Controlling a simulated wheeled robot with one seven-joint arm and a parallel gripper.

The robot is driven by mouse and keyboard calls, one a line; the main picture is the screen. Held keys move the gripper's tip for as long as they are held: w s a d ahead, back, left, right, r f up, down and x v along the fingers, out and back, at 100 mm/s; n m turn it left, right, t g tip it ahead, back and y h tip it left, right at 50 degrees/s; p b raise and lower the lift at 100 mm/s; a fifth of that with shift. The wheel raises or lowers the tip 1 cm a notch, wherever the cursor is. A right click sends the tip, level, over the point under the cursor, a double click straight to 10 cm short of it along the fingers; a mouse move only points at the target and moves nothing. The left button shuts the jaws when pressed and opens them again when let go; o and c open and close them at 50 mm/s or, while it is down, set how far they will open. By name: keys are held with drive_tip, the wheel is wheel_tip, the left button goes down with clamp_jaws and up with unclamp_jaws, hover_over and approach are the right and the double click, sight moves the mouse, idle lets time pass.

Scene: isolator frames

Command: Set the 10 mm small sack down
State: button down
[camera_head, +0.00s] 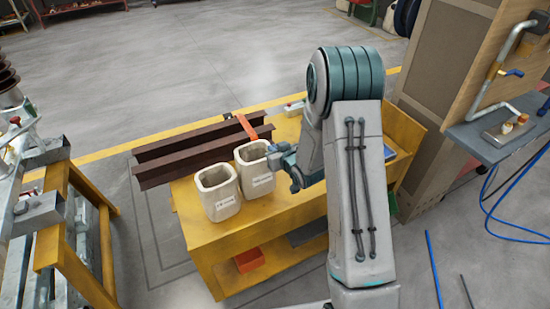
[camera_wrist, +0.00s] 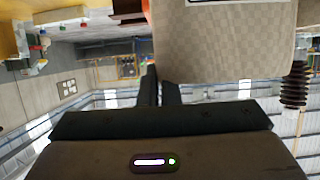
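Two cream, open-topped sacks with white labels stand side by side at the yellow bench, a left sack (camera_head: 220,194) and a right sack (camera_head: 254,168). The label print is too small to read, so I cannot tell which is 10 mm by its label. My gripper (camera_head: 285,160) is at the right side of the right sack's rim. In the wrist view, the sack's woven wall (camera_wrist: 225,45) fills the upper right, and my gripper's fingers (camera_wrist: 160,88) straddle its edge with a narrow gap. One finger is partly hidden behind the wall. I cannot tell whether the sack's base touches the bench.
The yellow bench (camera_head: 190,240) carries brown steel beams (camera_head: 200,152) behind the sacks, with an orange strap (camera_head: 247,127) across them. An orange box (camera_head: 249,260) is on the lower shelf. A yellow frame (camera_head: 85,235) stands at left, a tall brown cabinet (camera_head: 450,80) at right.

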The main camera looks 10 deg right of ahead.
drive_tip(key=shift+f, duration=1.9)
drive_tip(key=shift+f, duration=0.15)
drive_tip(key=c, duration=1.6)
unclamp_jaws()
drive_tip(key=shift+c, duration=0.2)
